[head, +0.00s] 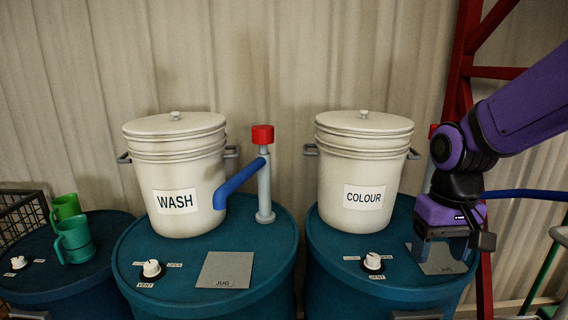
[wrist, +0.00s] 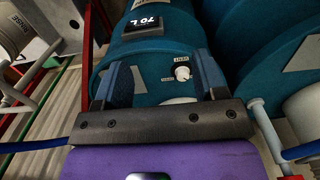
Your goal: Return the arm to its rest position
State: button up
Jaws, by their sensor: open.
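My purple arm comes in from the right in the head view. My gripper (head: 447,250) hangs pointing down in front of the right blue drum's top, over or near the grey JUG plate (head: 438,262), which it partly hides. In the wrist view the two blue fingers of my gripper (wrist: 166,82) stand wide apart with nothing between them. Beyond them show the drum's teal top, a vent knob (wrist: 182,73) and a 70 L label (wrist: 142,26). The exact gap between fingertips and drum cannot be told.
A WASH bucket (head: 175,175) and a COLOUR bucket (head: 364,172), both lidded, stand on blue drums. A grey post with red cap (head: 263,135) and blue pipe stands between them. Two green jugs (head: 74,239) are on the left drum. A red frame (head: 462,75) rises behind my arm.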

jog(key=s+d+r+t, duration=0.3)
jog(key=s+r+t, duration=0.2)
jog(key=s+r, duration=0.5)
jog(key=shift+s+d+r+t, duration=0.3)
jog(key=shift+d+r, duration=0.05)
jog(key=shift+r, duration=0.15)
dwell(0.4)
